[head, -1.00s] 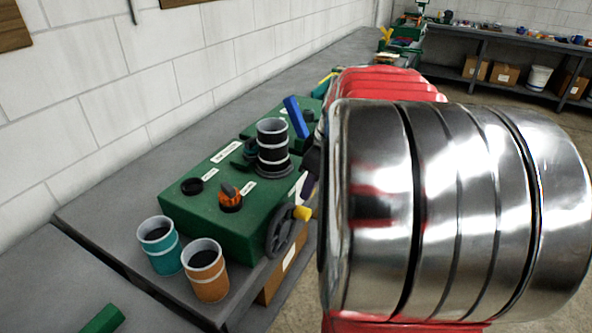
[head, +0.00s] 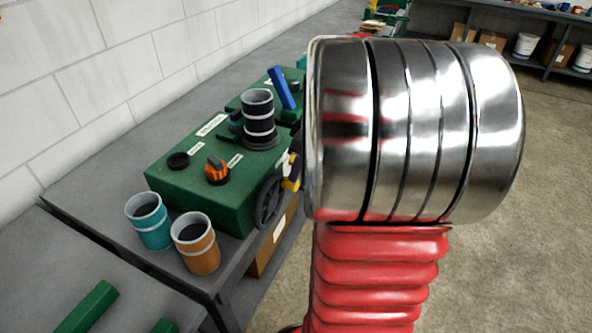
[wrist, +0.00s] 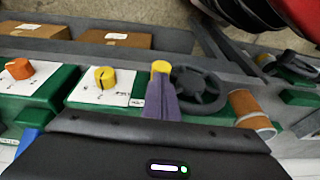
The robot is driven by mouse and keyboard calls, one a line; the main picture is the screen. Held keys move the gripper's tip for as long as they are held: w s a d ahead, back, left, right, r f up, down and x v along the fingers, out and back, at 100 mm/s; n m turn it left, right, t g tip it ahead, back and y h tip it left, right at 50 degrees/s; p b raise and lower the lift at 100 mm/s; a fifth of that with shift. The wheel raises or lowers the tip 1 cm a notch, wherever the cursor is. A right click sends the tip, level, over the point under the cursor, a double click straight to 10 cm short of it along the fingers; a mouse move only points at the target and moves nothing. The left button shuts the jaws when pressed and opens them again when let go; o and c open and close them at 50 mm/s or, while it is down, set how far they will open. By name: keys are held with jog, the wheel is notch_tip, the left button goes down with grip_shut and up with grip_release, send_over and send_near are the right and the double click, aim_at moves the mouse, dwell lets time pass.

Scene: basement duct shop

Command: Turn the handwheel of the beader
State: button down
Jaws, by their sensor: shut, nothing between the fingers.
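The beader is a green box-shaped machine (head: 185,190) on the bench. Its dark spoked handwheel (head: 268,203) is on the front face, and it also shows in the wrist view (wrist: 212,92). The yellow handle knob (wrist: 160,67) of the wheel is at the rim. My gripper (wrist: 163,96) has purple fingers, shut together and empty. Their tips are right at the knob in the wrist view and overlap it; I cannot tell whether they touch. In the head view the wheel is partly hidden, and my gripper (head: 294,165) is small beside the yellow knob.
A teal cup (head: 151,222) and an orange cup (head: 197,246) stand on the bench by the machine. On top are an orange knob (head: 216,174) and a black cylinder (head: 259,115). A blue lever (head: 282,88) rises behind. Boxes (wrist: 115,38) sit below; floor at right is clear.

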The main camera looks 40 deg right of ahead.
jog(key=shift+d+f+y, duration=0.25)
jog(key=shift+f+y, duration=0.05)
jog(key=shift+f, duration=0.05)
jog(key=shift+w+d+f, duration=0.15)
jog(key=shift+d+f, duration=0.15)
jog(key=shift+f, duration=0.15)
jog(key=shift+w+d+r, duration=0.1)
jog(key=shift+r, duration=0.3)
jog(key=w+d+v, duration=0.1)
jog(key=v, duration=1.2)
jog(key=shift+w+r, duration=0.15)
